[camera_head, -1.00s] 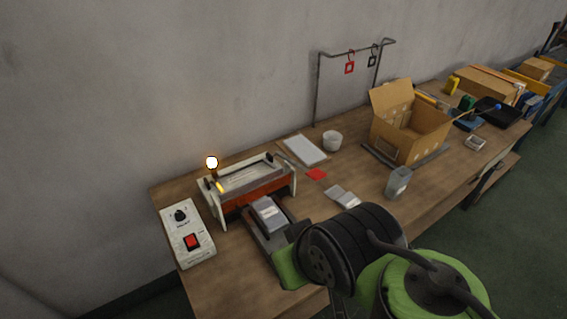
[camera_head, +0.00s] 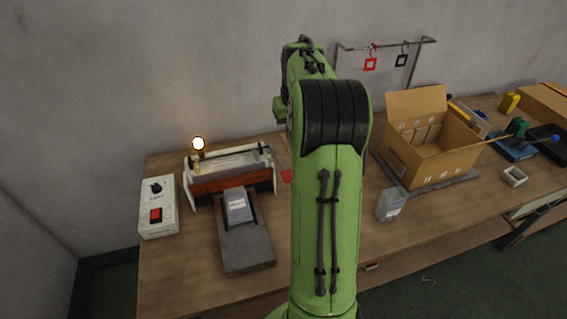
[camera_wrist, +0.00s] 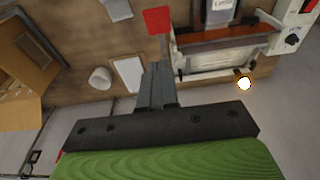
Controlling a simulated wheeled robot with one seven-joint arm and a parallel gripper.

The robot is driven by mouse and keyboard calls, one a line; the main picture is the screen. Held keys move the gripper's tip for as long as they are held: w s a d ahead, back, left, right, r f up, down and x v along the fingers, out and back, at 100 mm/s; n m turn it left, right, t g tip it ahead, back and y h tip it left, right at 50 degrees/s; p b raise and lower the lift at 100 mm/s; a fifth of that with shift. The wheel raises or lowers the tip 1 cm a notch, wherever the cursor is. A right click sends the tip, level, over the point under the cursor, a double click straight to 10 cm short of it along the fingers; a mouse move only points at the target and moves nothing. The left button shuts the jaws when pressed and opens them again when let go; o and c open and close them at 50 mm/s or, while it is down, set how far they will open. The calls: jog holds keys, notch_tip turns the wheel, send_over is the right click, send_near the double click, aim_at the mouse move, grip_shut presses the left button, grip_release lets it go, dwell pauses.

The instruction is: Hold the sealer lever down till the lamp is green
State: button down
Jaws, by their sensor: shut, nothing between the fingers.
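The sealer (camera_head: 232,184), a white-ended unit with a red-brown front, stands on the bench at the left. A grey pack (camera_head: 238,207) lies on the grey stand in front of the sealer. My gripper (camera_wrist: 155,68) is shut and empty, above the bench beside the sealer (camera_wrist: 215,38). In the head view my arm hides it.
A control box (camera_head: 157,207) with a knob and red switch stands left of the sealer.

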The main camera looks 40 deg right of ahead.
aim_at(289, 174)
jog(key=f, duration=0.8)
jog(key=w+f+b, duration=0.1)
jog(key=f, duration=0.4)
jog(key=shift+d, duration=0.25)
jog(key=shift+s+a+f, duration=0.1)
jog(key=shift+s+f, duration=0.05)
jog(key=shift+f, duration=0.4)
